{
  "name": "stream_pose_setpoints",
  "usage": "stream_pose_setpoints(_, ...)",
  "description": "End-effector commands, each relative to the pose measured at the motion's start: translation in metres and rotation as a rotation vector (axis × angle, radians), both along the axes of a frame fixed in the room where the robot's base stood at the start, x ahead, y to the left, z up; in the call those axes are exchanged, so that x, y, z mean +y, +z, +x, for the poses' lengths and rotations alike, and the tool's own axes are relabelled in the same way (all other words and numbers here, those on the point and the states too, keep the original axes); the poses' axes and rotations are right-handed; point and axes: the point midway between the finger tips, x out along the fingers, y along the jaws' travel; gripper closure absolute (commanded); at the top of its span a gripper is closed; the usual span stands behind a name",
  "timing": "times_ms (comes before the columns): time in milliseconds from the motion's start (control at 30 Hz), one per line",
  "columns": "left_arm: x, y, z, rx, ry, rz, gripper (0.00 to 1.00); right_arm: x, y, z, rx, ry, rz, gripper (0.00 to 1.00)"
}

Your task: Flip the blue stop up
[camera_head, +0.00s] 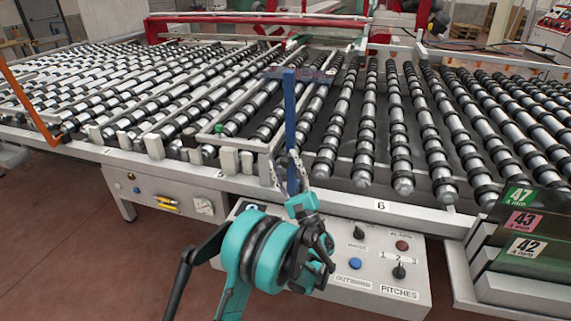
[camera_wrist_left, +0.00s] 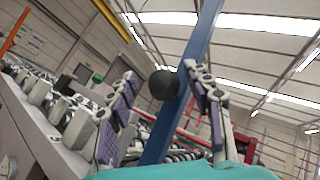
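The blue stop (camera_head: 290,125) is a long blue bar at the front edge of the roller table, standing upright in the head view. In the left wrist view the bar (camera_wrist_left: 202,40) runs slanted up between my fingers, with a black ball knob (camera_wrist_left: 163,85) beside it. My left gripper (camera_head: 287,168) is at the bar's lower part; its fingers (camera_wrist_left: 160,78) are apart. The right finger is close to the bar, and a gap shows at the left finger. I cannot tell whether either touches it. The bar's foot is partly hidden by the gripper. My right gripper is out of view.
The roller table (camera_head: 380,206) spans the view, with several white blocks (camera_head: 228,160) along its front edge. A control panel (camera_head: 385,270) with knobs and buttons is below. An orange bar (camera_head: 28,102) stands at left, and glass racks with number labels (camera_head: 525,222) at right.

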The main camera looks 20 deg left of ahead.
Motion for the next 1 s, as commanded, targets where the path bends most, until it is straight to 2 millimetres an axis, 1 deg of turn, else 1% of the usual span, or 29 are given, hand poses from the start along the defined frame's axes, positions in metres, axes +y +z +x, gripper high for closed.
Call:
stream_pose_setpoints(167,-0.001,-0.001,0.000,0.000,-0.001,0.001,0.49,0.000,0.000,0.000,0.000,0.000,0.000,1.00)
stream_pose_setpoints(267,-0.007,-0.006,-0.004,0.000,-0.003,0.002,0.49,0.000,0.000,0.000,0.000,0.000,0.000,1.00)
stream_pose_setpoints(367,-0.018,-0.018,-0.012,0.000,-0.004,0.001,0.49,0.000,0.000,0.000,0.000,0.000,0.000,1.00)
stream_pose_setpoints(600,-0.049,-0.053,-0.038,0.000,-0.004,0.000,0.49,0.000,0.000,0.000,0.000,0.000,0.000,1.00)
stream_pose_setpoints(700,-0.059,-0.065,-0.047,0.000,-0.002,0.001,0.49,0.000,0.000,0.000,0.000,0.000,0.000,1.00)
stream_pose_setpoints(833,-0.067,-0.075,-0.054,0.000,-0.002,0.001,0.49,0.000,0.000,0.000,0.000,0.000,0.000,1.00)
stream_pose_setpoints(1000,-0.071,-0.079,-0.058,0.001,0.001,0.000,0.49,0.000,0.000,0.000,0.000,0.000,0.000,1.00)
